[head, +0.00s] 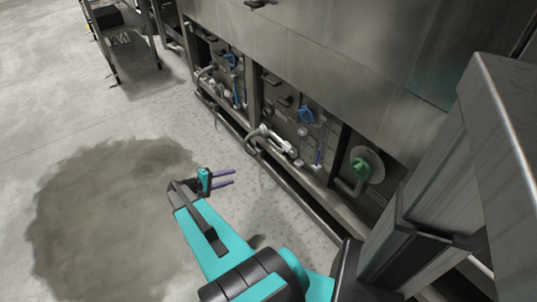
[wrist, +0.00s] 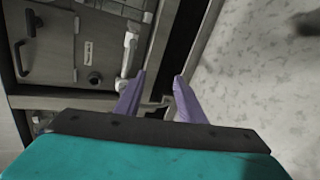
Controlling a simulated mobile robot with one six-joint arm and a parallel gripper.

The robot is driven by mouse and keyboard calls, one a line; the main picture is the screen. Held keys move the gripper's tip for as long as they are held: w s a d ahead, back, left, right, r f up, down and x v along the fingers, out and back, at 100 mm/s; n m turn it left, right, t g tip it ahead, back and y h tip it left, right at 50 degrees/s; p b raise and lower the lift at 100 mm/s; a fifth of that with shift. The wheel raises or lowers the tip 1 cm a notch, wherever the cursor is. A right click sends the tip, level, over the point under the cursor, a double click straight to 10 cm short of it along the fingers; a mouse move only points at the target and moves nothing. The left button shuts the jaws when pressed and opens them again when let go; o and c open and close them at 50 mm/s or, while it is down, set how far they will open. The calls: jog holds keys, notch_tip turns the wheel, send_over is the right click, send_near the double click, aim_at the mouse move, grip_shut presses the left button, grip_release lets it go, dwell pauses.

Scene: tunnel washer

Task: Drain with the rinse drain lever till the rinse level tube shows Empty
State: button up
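My gripper (head: 234,177) is open and empty, its two purple fingers apart in front of the washer's lower bays. In the wrist view, the fingers (wrist: 159,76) also stand apart with nothing between them. A pale pipe-like fitting (wrist: 130,52) stands just ahead and left of the fingers there. In the head view, silver pipework (head: 272,138) sits low in the middle bay, with a blue handle (head: 308,116) above it and a thin bluish upright tube (head: 317,157) beside it. I cannot tell which part is the rinse drain lever, and no level reading is legible.
A green round wheel (head: 362,168) is in the right bay. Another bay (head: 232,75) with blue handles lies farther left. A low rail (head: 290,185) runs along the washer's foot. A dark wet patch (head: 100,220) covers floor at left. A cart (head: 125,40) stands at the back.

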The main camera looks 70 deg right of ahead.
aim_at(271, 144)
jog(key=s+d+f+m+g+h+b, duration=0.1)
jog(key=s+d+g+h+b, duration=0.1)
jog(key=d+b, duration=0.7)
jog(key=d+h, duration=0.1)
jog(key=d, duration=0.5)
jog(key=shift+d+m, duration=0.2)
jog(key=shift+m, duration=0.2)
jog(key=shift+s+d, duration=0.1)
jog(key=shift+r+b+x, duration=0.15)
jog(key=shift+b+x, duration=0.65)
jog(key=shift+x, duration=2.6)
jog(key=shift+r+b+x, duration=0.15)
jog(key=shift+b+x, duration=0.6)
jog(key=shift+x, duration=2.6)
